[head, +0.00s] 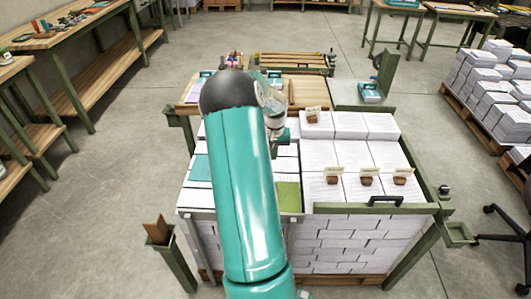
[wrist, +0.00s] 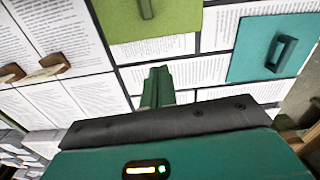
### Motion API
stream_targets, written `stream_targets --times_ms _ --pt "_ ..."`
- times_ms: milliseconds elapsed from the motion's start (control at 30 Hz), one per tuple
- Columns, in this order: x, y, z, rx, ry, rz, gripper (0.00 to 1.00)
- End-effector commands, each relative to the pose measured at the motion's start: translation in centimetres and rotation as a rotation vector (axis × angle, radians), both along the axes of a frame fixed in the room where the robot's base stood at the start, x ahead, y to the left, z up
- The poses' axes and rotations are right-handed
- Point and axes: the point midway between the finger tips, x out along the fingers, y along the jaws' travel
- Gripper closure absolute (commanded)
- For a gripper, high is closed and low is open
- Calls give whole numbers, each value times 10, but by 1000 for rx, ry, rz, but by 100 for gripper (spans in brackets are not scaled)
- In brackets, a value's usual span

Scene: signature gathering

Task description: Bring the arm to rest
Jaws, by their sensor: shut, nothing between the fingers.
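My gripper (wrist: 158,88) shows in the wrist view with its green fingers together and nothing between them. It is over the printed paper stacks, between a green board with a handle (wrist: 145,22) and a teal board with a handle (wrist: 268,48). Whether the fingertips touch the paper cannot be told. In the head view my teal arm (head: 245,190) reaches forward over the paper stacks and bends at a black joint. The arm hides most of the gripper there.
Paper stacks (head: 352,155) fill a green-framed bench, with brown wooden blocks (head: 366,181) on some sheets. Wooden trays (head: 308,92) lie behind. A workbench (head: 75,40) stands at left, and a pallet of paper (head: 490,85) at right. Concrete floor (head: 110,190) is clear at left.

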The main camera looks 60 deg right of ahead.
Motion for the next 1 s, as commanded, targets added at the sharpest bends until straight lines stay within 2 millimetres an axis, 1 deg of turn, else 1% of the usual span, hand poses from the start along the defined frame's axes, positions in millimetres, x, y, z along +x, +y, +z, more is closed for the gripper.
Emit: stream_targets --times_ms 333,367,467,567,633,733,867,900,967,1000 --pt "2 0 4 -1 -3 3 100" --pt "5 1 6 -2 -6 7 100" --pt "20 16 23 -7 -27 31 100" --pt "46 46 52 -12 -61 79 100" --pt "65 74 76 -17 -90 122 100" --pt "87 118 108 -23 -129 187 100" --pt "107 177 147 -32 -176 278 100" --pt "111 196 158 -35 -190 308 100" --pt "115 224 173 -40 -209 352 100" --pt "117 242 183 -44 -222 381 100"
